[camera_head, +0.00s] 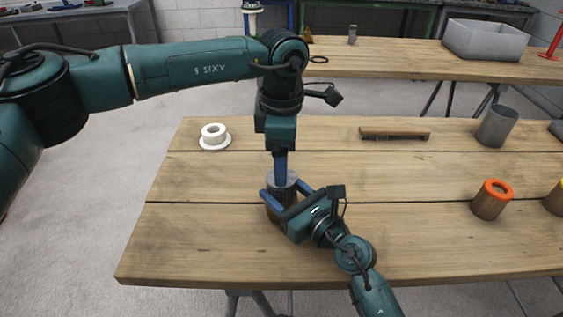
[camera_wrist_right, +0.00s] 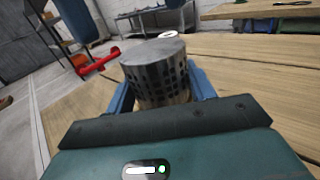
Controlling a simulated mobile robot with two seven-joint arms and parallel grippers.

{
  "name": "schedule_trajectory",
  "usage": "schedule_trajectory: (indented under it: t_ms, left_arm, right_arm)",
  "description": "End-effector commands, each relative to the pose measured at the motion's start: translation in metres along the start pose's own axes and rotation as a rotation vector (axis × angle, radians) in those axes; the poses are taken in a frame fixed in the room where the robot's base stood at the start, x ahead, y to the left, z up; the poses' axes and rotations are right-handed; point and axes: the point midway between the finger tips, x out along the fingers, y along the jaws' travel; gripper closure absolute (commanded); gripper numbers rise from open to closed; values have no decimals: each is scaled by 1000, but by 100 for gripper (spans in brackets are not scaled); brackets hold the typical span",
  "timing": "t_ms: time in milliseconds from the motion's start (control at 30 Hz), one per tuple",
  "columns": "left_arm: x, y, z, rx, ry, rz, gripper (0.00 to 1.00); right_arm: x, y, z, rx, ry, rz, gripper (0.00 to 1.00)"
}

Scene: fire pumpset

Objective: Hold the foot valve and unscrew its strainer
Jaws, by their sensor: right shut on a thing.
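The foot valve (camera_head: 273,214) stands on the wooden table with its grey, slotted strainer (camera_wrist_right: 158,74) on top. A brass-coloured part below the strainer shows in the right wrist view. My right gripper (camera_head: 284,192) comes in from the front right and is shut on the foot valve, one blue finger on each side. My left gripper (camera_head: 281,172) points straight down over the strainer's flat top. Its fingers overlap in the head view, so their gap is hidden. Whether they touch the strainer is unclear.
A white tape roll (camera_head: 213,132) lies at the back left, and a wooden-handled tool (camera_head: 395,133) at the back. A grey cup (camera_head: 496,126) and an orange-topped cylinder (camera_head: 491,199) stand on the right. The table's front left is clear.

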Motion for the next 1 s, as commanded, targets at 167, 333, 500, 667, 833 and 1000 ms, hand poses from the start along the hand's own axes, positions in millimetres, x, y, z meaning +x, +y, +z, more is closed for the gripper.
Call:
schedule_trajectory:
  t_ms: [167,333,500,667,833,1000]
  left_arm:
    - [1,0,1,403,-1,-1,27]
    - [1,-1,1,788,-1,-2,27]
    - [1,0,1,1172,-1,-1,27]
    - [1,0,0,1532,-1,0,27]
    - [1,0,0,1890,-2,-1,27]
    - [0,0,-1,2150,-1,1,27]
  right_arm:
    - [0,0,0,0,1,0,100]
    - [0,0,0,0,1,0,100]
    - [0,0,0,0,1,0,100]
    - [0,0,0,0,1,0,100]
    - [0,0,0,0,1,0,100]
    - [0,0,0,0,1,0,100]
